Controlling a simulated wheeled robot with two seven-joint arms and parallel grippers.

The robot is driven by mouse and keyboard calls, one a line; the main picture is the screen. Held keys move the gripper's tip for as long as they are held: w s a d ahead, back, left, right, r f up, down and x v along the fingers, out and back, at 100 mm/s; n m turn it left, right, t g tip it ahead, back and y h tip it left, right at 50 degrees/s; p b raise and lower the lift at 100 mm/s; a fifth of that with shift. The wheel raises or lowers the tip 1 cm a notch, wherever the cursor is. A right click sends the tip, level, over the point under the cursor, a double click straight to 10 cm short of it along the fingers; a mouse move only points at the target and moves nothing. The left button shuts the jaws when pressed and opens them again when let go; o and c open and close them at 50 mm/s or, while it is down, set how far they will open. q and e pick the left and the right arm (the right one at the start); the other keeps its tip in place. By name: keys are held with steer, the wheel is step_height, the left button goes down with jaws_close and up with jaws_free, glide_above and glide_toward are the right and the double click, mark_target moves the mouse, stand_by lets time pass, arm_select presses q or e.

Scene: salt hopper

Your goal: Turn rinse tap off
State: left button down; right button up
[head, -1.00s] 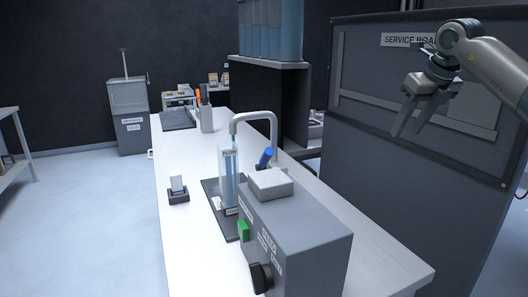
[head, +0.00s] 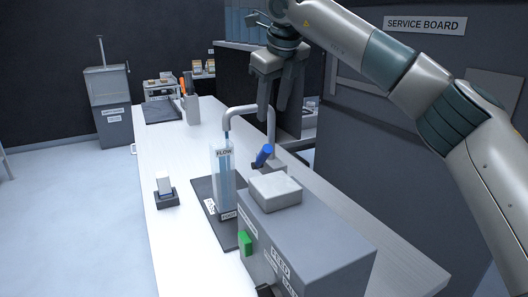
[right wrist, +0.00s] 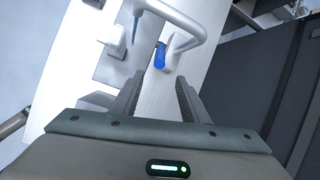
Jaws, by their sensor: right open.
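The rinse tap (head: 272,125) is a grey curved pipe standing on the white bench, with a blue lever handle (head: 263,154) tilted at its side. Blue water runs from its spout into a clear cylinder labelled FLOW (head: 223,178). In the right wrist view the tap pipe (right wrist: 180,22) and the blue handle (right wrist: 160,55) lie ahead of the fingers. My right gripper (head: 275,112) is open and empty, fingers pointing down, above the blue handle in the head view and apart from it. The fingers (right wrist: 158,88) also show in the right wrist view. My left gripper is not in view.
A grey box (head: 310,235) with a green switch stands at the bench front, a pale block (head: 275,192) on top. A small holder (head: 165,196) sits left. A dark service board (head: 420,130) stands to the right. The left bench surface (head: 165,240) is mostly clear.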

mark_target(266, 145)
steer(key=p+x, duration=0.1)
steer(key=x, duration=1)
steer(key=shift+f+p, duration=0.15)
steer(key=shift+p, duration=0.2)
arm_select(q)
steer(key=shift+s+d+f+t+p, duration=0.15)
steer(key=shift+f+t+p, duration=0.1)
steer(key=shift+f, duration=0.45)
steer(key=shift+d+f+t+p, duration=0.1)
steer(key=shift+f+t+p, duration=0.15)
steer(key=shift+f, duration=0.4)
arm_select(e)
steer(key=shift+x, duration=3.15)
jaws_close()
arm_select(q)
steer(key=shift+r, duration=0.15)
